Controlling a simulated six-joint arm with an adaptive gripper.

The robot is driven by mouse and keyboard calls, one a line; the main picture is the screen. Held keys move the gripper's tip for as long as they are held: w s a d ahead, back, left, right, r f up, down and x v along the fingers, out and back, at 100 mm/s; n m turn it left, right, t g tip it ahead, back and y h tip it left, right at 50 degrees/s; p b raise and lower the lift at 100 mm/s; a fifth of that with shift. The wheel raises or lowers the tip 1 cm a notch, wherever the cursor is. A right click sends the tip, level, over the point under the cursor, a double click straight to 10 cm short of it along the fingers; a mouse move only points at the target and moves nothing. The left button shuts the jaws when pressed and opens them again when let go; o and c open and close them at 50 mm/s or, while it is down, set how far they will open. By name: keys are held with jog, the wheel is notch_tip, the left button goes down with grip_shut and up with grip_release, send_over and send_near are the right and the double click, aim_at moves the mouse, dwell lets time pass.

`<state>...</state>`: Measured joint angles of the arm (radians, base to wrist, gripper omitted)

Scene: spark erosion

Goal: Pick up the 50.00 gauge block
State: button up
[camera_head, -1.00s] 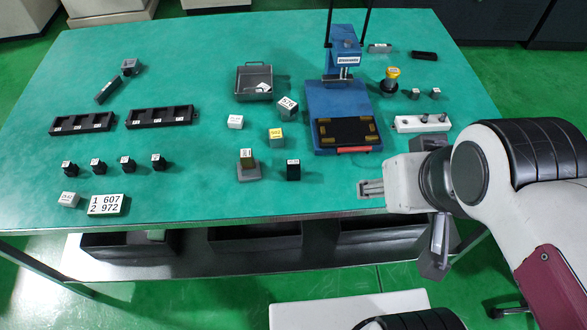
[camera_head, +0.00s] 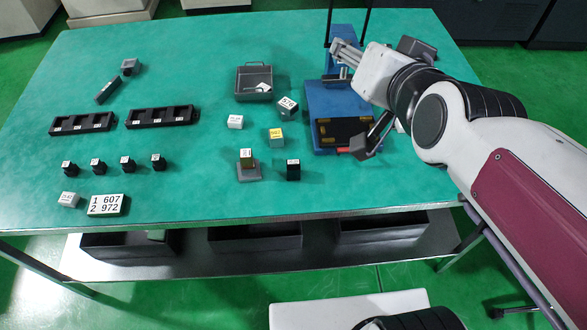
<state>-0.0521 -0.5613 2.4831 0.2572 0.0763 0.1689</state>
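I cannot read 50.00 on any block for certain, as most labels are too small. Candidates are a white block (camera_head: 235,121), a labelled cube (camera_head: 287,106), a yellow-faced block (camera_head: 277,137), a block standing on a grey base (camera_head: 246,158) and a black block (camera_head: 293,170) near the table's middle. Another white block (camera_head: 69,199) lies at the front left. My gripper (camera_head: 338,50) is in front of the upper part of the blue press, above the table and apart from these blocks. I see nothing held in it; its finger gap is unclear.
The blue press (camera_head: 315,92) stands at the back right, partly hidden by my arm. A grey tray (camera_head: 241,85) is left of it. Two black racks (camera_head: 83,123) (camera_head: 160,117) and several small black blocks (camera_head: 98,165) are at left. A number display (camera_head: 106,205) sits at the front left.

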jog(key=w+d+r+m+t+h, duration=0.1)
jog(key=w+m+t+h, duration=0.3)
jog(key=w, duration=0.6)
jog(key=m+h, duration=0.1)
jog(key=h, duration=0.3)
send_over(293, 173)
jog(key=w+d, duration=0.6)
notch_tip(293, 173, down, 24)
jog(key=s+a+f+n+y, duration=0.1)
jog(key=s+a+f+n, duration=0.1)
jog(key=f, duration=0.3)
jog(key=s+a+f+n+y, duration=0.1)
jog(key=s+a+f+n, duration=0.1)
jog(key=s+f, duration=0.2)
jog(key=s+a+f+n+y, duration=0.1)
jog(key=s+a+f+n, duration=0.1)
jog(key=f, duration=0.6)
jog(key=shift+s+a+n+y, duration=0.3)
jog(key=shift+s+a+n, duration=0.05)
jog(key=shift+s+n, duration=0.2)
jog(key=shift+w, duration=0.15)
jog(key=shift+w+d+f, duration=0.1)
jog(key=shift+w+d, duration=0.15)
jog(key=shift+w, duration=0.9)
jog(key=shift+w+d+f, duration=0.1)
jog(key=shift+w+d, duration=0.15)
jog(key=shift+w, duration=0.9)
